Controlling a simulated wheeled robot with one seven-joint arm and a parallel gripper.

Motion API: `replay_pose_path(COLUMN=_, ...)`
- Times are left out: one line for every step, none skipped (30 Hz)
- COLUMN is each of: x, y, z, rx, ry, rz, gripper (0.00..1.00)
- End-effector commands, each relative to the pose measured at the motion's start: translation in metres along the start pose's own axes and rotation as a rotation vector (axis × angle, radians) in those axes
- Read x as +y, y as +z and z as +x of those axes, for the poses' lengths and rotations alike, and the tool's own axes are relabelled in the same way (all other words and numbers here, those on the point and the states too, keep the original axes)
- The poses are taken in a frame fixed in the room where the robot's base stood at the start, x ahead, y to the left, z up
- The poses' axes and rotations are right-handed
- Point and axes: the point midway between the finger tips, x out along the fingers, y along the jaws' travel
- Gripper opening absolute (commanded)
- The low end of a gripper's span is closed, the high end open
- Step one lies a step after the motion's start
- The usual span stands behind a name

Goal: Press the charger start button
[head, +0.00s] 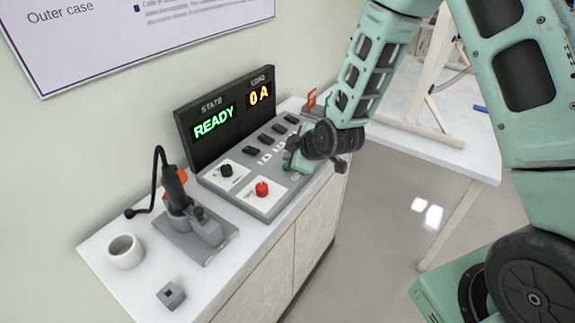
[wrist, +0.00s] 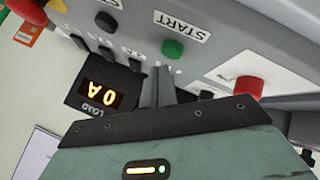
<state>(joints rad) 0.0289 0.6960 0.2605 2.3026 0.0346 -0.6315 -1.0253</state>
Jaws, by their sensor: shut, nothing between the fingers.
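The charger console (head: 218,190) stands on the white counter, with its display (head: 225,112) reading READY and 0 A. The green start button (head: 286,167) is partly hidden by my gripper (head: 291,158) in the head view. In the wrist view the green button (wrist: 172,48) shows beside the START label (wrist: 181,25). My gripper is shut and empty, and its fingertips (wrist: 161,69) appear very close to the green button. I cannot tell whether they touch it.
A red button (head: 262,189) and a black knob (head: 226,171) sit on the same panel. A row of black switches (head: 271,134) lies behind. A tool on a grey stand (head: 195,230), a white cup (head: 125,251) and a small grey block (head: 171,295) stand left on the counter.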

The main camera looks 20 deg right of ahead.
Motion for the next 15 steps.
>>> replay_pose_path(x=0.0000, y=0.0000, z=0.0000, rx=0.000, ry=0.000, rz=0.000, gripper=0.00)
replay_pose_path(x=0.0000, y=0.0000, z=0.0000, rx=0.000, ry=0.000, rz=0.000, gripper=0.00)
replay_pose_path(x=0.0000, y=0.0000, z=0.0000, rx=0.000, ry=0.000, rz=0.000, gripper=0.00)
replay_pose_path(x=-0.0001, y=0.0001, z=0.0001, rx=0.000, ry=0.000, rz=0.000, gripper=0.00)
replay_pose_path(x=-0.0002, y=0.0002, z=0.0002, rx=0.000, ry=0.000, rz=0.000, gripper=0.00)
replay_pose_path(x=-0.0006, y=0.0005, z=0.0007, rx=0.000, ry=0.000, rz=0.000, gripper=0.00)
replay_pose_path(x=-0.0010, y=0.0008, z=0.0012, rx=0.000, ry=0.000, rz=0.000, gripper=0.00)
replay_pose_path(x=-0.0015, y=0.0013, z=0.0019, rx=0.000, ry=0.000, rz=-0.001, gripper=0.00)
replay_pose_path(x=-0.0024, y=0.0019, z=0.0029, rx=0.000, ry=0.000, rz=-0.001, gripper=0.00)
replay_pose_path(x=-0.0030, y=0.0025, z=0.0038, rx=0.000, ry=0.000, rz=-0.001, gripper=0.00)
replay_pose_path(x=-0.0037, y=0.0030, z=0.0046, rx=0.000, ry=-0.001, rz=-0.001, gripper=0.00)
replay_pose_path(x=-0.0045, y=0.0037, z=0.0055, rx=0.000, ry=-0.001, rz=-0.001, gripper=0.00)
replay_pose_path(x=-0.0048, y=0.0041, z=0.0061, rx=0.000, ry=-0.001, rz=-0.001, gripper=0.00)
replay_pose_path(x=-0.0051, y=0.0043, z=0.0064, rx=0.000, ry=0.000, rz=-0.001, gripper=0.00)
replay_pose_path(x=-0.0051, y=0.0045, z=0.0065, rx=0.000, ry=0.000, rz=0.000, gripper=0.00)
